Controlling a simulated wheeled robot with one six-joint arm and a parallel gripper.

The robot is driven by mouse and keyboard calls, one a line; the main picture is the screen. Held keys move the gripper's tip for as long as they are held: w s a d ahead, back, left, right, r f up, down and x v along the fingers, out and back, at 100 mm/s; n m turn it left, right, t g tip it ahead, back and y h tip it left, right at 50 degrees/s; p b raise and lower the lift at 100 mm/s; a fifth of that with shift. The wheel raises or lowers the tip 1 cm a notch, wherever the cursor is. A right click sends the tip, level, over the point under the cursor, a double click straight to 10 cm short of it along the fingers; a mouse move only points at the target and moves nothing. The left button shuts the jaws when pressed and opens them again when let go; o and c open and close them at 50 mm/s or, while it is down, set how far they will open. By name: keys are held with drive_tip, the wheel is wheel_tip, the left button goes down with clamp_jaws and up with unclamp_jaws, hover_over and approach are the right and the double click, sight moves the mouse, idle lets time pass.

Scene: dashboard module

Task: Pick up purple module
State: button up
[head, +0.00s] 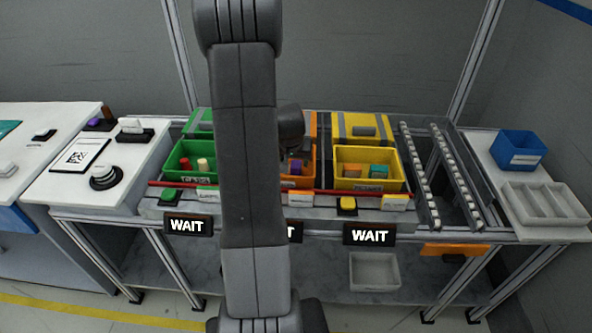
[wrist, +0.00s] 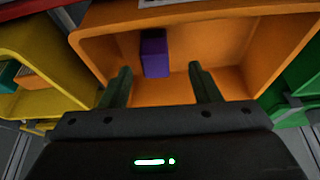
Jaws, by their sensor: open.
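The purple module (wrist: 155,53) is a small upright block inside the orange bin (wrist: 246,58), near its far wall in the wrist view. In the head view the purple module (head: 296,166) shows just right of my arm, and the orange bin (head: 308,178) is partly hidden behind the arm. My gripper (wrist: 160,82) is open and empty at the orange bin. The module is beyond the fingertips, in line with the gap and nearer the left finger. Fingers and module look apart. In the head view my gripper is hidden behind my arm.
A green bin (head: 183,168) and a yellow bin (head: 372,157) with blocks stand either side of the orange one. A red bar (head: 353,193) runs along the bins' front. A blue bin (head: 517,150) and white tray (head: 547,204) are at far right.

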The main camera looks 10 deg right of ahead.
sight(296, 165)
drive_tip(key=shift+d+p+x, duration=0.15)
drive_tip(key=shift+p+x, duration=0.05)
drive_tip(key=shift+x, duration=1.1)
drive_tip(key=shift+d+p+x, duration=0.15)
drive_tip(key=shift+x, duration=1.2)
drive_tip(key=shift+r, duration=0.1)
drive_tip(key=c, duration=1.1)
